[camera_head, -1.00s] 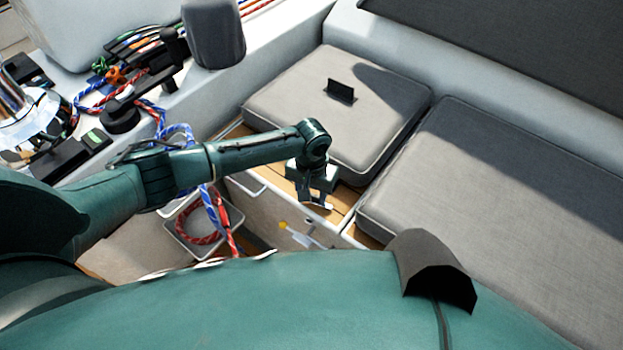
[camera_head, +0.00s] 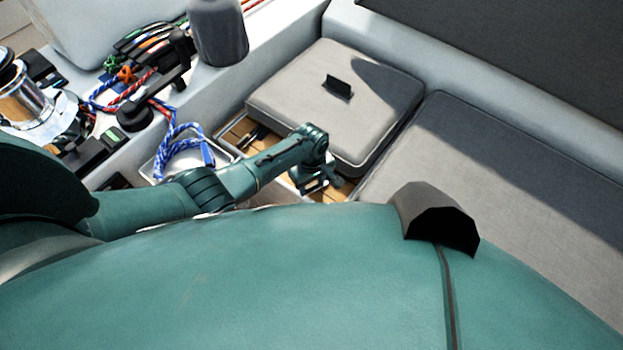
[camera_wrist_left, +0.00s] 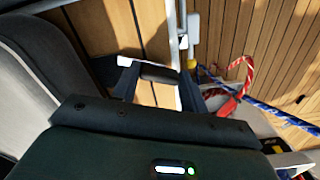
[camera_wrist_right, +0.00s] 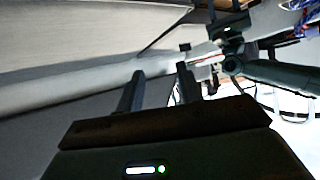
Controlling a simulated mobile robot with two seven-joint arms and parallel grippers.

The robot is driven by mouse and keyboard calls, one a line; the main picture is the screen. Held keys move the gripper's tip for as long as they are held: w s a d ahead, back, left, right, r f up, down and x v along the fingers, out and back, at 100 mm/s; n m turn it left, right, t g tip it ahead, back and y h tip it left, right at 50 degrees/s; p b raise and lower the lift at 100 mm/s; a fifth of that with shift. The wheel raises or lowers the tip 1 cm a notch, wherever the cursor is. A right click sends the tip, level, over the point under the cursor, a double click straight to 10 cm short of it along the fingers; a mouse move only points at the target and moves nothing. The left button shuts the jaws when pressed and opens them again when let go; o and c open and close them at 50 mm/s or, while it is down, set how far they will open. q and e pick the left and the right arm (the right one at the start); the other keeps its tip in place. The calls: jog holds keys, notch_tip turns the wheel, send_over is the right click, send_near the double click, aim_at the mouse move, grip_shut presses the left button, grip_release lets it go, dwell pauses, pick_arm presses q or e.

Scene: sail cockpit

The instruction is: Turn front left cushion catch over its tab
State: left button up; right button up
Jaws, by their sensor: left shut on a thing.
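The grey front left cushion (camera_head: 315,95), with a black upright tab on top, lies on the wooden seat in the head view. My left gripper (camera_head: 318,186) is low at its front edge. In the left wrist view the left gripper (camera_wrist_left: 160,78) is shut on a short dark bar (camera_wrist_left: 160,73), which looks like the catch. The cushion's side (camera_wrist_left: 30,85) is close at the left there. The catch's tab cannot be made out. My right gripper (camera_wrist_right: 160,85) shows only in its own wrist view, fingers apart with nothing seen held between them.
A long grey cushion (camera_head: 500,190) lies to the right. A metal winch (camera_head: 30,100), ropes and clutches are at the left. A blue rope (camera_head: 178,145) hangs in a bin beside my left arm. My green body fills the foreground. A yellow knob (camera_wrist_left: 192,64) is near the left gripper.

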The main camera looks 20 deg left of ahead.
pick_arm(q)
jog(key=n, duration=0.3)
jog(key=shift+p, duration=0.4)
jog(key=shift+n, duration=0.6)
jog(key=shift+a, duration=0.1)
pick_arm(e)
jog(key=shift+s+d+r, duration=0.1)
jog(key=shift+d+r, duration=0.05)
jog(key=shift+d, duration=0.1)
pick_arm(q)
jog(key=shift+w, duration=0.1)
pick_arm(e)
jog(key=shift+r, duration=0.1)
pick_arm(q)
jog(key=o, duration=1)
